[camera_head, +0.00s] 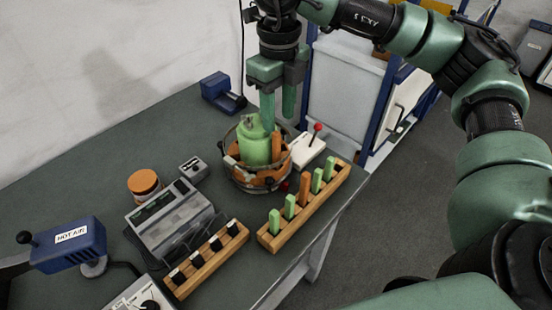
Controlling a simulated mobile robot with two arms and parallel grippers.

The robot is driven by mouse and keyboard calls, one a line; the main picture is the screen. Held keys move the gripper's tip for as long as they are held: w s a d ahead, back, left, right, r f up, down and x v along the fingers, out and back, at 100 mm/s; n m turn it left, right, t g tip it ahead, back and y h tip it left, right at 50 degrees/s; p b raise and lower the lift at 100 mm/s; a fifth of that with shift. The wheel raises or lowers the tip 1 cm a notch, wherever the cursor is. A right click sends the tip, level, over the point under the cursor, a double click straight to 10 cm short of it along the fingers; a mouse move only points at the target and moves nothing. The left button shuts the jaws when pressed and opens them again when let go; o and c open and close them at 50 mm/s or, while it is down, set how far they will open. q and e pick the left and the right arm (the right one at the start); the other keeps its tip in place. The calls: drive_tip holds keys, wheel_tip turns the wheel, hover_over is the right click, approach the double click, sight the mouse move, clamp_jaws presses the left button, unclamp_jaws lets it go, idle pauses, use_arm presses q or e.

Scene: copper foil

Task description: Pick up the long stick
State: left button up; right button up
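Another orange stick (277,147) stands upright in a round basket-like holder (259,181), beside a light green container (254,148). I cannot tell for certain which is the long stick. My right gripper (279,122) points down above the holder, with its two green fingers apart and nothing visible between them. Its fingertips appear near the top of the orange stick; contact cannot be told. My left gripper is out of view.
A white box with a red-knobbed lever (308,146) stands right of the holder. A grey device (170,222), an orange-lidded jar (144,184), a blue hot-air unit (70,243), a blue tool (222,92) and a second rack (206,262) occupy the table.

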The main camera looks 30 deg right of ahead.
sight(278, 133)
drive_tip(key=f, duration=0.1)
drive_tip(key=f+b, duration=0.1)
drive_tip(key=f, duration=0.1)
drive_tip(key=shift+w+d+b, duration=0.2)
drive_tip(key=shift+w+b, duration=0.1)
drive_tip(key=shift+w, duration=0.05)
wheel_tip(278, 133, down, 2)
drive_tip(key=shift+s+a+f, duration=0.1)
drive_tip(key=shift+s, duration=0.05)
wheel_tip(278, 133, down, 5)
drive_tip(key=shift+a+f+p, duration=0.15)
drive_tip(key=shift+p, duration=0.5)
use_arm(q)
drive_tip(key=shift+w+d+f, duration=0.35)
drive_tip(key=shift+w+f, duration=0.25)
use_arm(e)
drive_tip(key=shift+f, duration=0.3)
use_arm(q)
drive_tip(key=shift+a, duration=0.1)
use_arm(e)
clamp_jaws()
